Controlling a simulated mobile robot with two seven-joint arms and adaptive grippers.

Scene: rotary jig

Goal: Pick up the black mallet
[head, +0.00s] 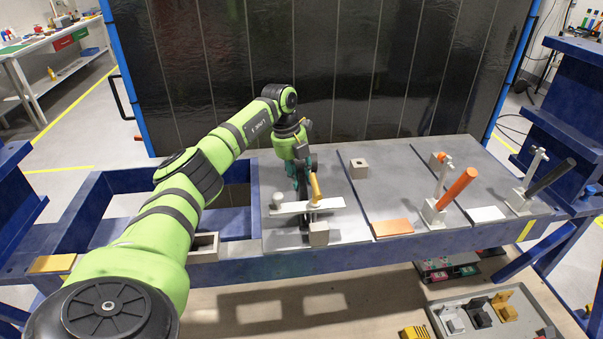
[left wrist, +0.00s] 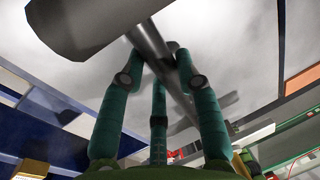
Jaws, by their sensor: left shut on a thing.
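The mallet shows in the left wrist view with a large dark head (left wrist: 88,22) at the upper left and a grey handle (left wrist: 150,42) running down to the right. The handle passes between the teal fingers of my left gripper (left wrist: 160,62), which are shut on it. In the head view my left gripper (head: 303,186) points down over the left grey table panel, behind a yellow clamp handle (head: 315,187). There I cannot clearly tell the mallet from the parts around it. My right gripper is in neither view.
A pale bar (head: 325,205) and a grey block (head: 318,234) are close to the gripper. A block with a hole (head: 360,168) stands behind. An orange-handled clamp (head: 455,190) and a black-handled clamp (head: 548,178) stand to the right. The dark panelled wall rises behind the table.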

